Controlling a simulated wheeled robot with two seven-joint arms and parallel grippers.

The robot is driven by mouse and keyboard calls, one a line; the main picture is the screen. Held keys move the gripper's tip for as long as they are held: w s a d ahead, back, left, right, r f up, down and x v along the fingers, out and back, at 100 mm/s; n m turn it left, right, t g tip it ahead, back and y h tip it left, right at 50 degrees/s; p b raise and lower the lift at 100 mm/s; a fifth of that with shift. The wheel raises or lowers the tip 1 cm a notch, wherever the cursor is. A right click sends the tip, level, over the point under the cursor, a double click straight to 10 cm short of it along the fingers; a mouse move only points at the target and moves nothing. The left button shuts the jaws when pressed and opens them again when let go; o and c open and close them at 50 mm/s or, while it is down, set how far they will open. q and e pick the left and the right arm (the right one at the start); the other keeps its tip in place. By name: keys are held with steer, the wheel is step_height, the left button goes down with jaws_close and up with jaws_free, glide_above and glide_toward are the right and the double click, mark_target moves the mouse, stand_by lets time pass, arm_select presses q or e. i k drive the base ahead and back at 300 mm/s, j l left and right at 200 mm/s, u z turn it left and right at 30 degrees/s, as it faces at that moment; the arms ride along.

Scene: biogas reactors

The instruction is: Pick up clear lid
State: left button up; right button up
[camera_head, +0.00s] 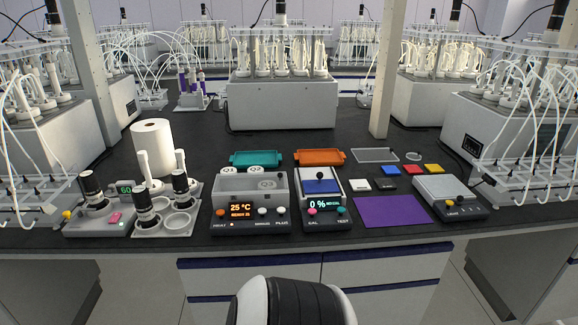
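A clear, flat rectangular piece with a pale rim, which looks like the clear lid (375,155), lies on the dark bench right of the orange tray (320,157). A small round clear piece (413,156) lies just to its right. Neither of my grippers is in view. A rounded white and black part of my own body shows at the bottom middle, well short of the bench.
A heating bath (250,217) showing 25 °C and a gas meter (325,213) stand at the front. A purple mat (391,211), several small coloured squares and a scale (450,198) are to the right. A post (387,80) rises behind the lid. Stirrers and a paper roll (153,146) are left.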

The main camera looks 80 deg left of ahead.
mark_target(265, 182)
steer(key=k+u, duration=0.15)
steer(key=u, duration=2.85)
